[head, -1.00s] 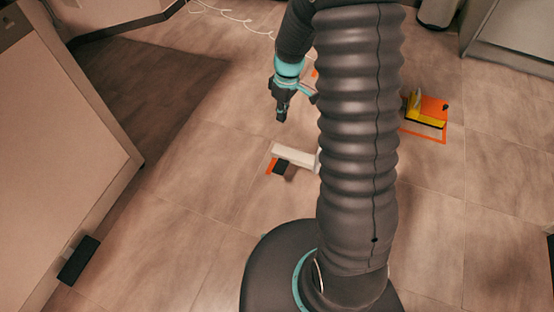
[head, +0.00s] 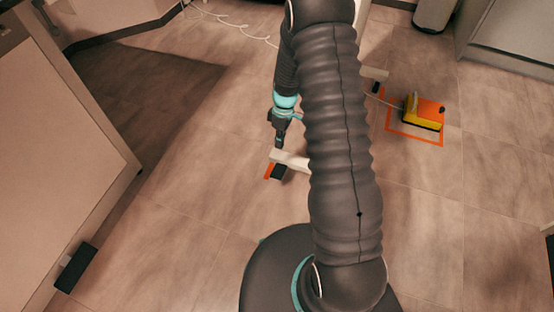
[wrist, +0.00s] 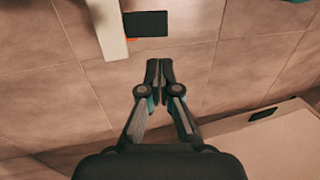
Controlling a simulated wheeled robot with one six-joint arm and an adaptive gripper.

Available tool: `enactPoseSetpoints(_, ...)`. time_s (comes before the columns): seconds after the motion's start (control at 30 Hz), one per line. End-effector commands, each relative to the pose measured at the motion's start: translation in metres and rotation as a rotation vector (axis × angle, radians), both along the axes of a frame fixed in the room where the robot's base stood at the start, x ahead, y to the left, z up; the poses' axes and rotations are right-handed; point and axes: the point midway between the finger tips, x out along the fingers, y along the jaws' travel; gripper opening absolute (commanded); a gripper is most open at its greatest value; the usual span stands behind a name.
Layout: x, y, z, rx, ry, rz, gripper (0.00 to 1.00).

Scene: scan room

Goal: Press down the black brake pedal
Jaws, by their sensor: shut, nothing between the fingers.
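A black pad, apparently the black brake pedal (head: 279,172), sits low at the near end of a white bar (head: 292,160), with an orange mark on the floor beside it. In the wrist view the pad (wrist: 146,24) is a dark rectangle at the top, right of the white bar (wrist: 108,28). My gripper (head: 278,146) is shut and empty, pointing down just behind the pad in the head view. In the wrist view its fingertips (wrist: 159,62) are below the pad in the picture, with a visible gap. The height between them is unclear.
A yellow and orange foot pedal (head: 424,112) stands inside an orange floor outline at right. A large pale panel (head: 65,150) with a black block (head: 76,267) fills the left. A white cable (head: 230,20) lies at the back. The floor left of the pad is clear.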

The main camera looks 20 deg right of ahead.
Motion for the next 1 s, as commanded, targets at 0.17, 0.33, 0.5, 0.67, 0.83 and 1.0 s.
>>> enactPoseSetpoints(0.17,-0.006,0.004,-0.023,0.001,0.005,0.0,0.0)
enactPoseSetpoints(0.33,-0.012,0.008,-0.054,0.001,0.005,0.0,0.0)
enactPoseSetpoints(0.5,-0.018,0.013,-0.085,0.0,0.004,0.0,0.0)
enactPoseSetpoints(0.67,-0.023,0.016,-0.109,0.0,0.004,0.0,0.0)
enactPoseSetpoints(0.83,-0.026,0.018,-0.126,0.0,0.002,-0.001,0.0)
enactPoseSetpoints(1.0,-0.026,0.019,-0.131,-0.001,-0.001,-0.001,0.0)
